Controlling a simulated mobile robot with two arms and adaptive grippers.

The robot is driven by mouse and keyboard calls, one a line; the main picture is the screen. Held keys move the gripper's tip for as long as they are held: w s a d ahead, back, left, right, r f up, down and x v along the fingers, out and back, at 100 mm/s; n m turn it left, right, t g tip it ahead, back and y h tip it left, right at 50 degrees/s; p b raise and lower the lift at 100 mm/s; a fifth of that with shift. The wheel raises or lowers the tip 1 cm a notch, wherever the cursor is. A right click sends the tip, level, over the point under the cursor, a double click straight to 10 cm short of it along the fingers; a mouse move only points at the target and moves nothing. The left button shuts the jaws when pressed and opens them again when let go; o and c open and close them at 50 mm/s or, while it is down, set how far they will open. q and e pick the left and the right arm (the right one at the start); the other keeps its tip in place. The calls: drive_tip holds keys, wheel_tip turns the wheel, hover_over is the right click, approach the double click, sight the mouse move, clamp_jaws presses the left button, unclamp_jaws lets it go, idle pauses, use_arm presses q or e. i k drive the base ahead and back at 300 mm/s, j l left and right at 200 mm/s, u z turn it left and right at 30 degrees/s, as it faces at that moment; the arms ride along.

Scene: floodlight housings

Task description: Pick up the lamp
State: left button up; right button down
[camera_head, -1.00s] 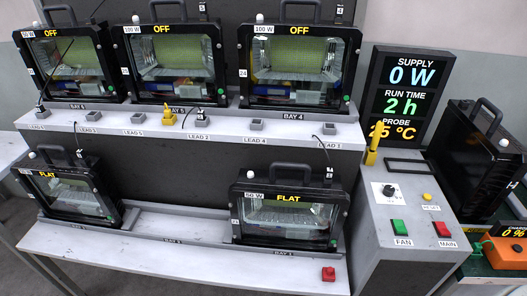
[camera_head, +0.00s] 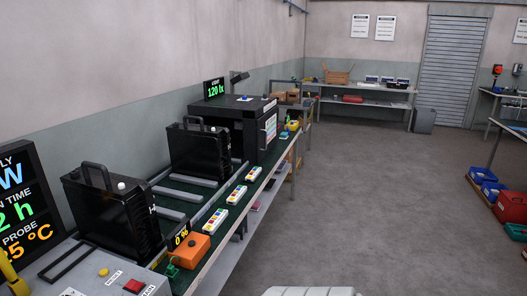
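Two black floodlight housings stand upright on the green-topped bench on the left in the head view. The near lamp (camera_head: 110,212) has a carrying handle and a white knob on top, and is seen mostly from its dark side. The farther lamp (camera_head: 199,150) also has a top handle and stands before a black cabinet. I cannot tell which lamp the task means. The lit front faces of both are hidden. Neither of my grippers is in view.
An orange charger (camera_head: 189,250) and several white button boxes (camera_head: 215,220) line the bench's front edge. A black cabinet (camera_head: 246,129) with a light display (camera_head: 214,90) stands beyond. The control panel (camera_head: 105,287) is at lower left. The grey floor (camera_head: 370,200) is wide open; blue bins (camera_head: 482,175) stand right.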

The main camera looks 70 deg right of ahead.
sight(203, 152)
drive_tip(key=z, duration=1.85)
drive_tip(key=i+l+z, duration=0.1)
drive_tip(key=i+l, duration=0.45)
drive_tip(key=l, duration=0.3)
drive_tip(key=i+l+u, duration=0.1)
drive_tip(key=i+l, duration=0.35)
drive_tip(key=l, duration=0.25)
drive_tip(key=i+l, duration=0.25)
drive_tip(key=l, duration=0.15)
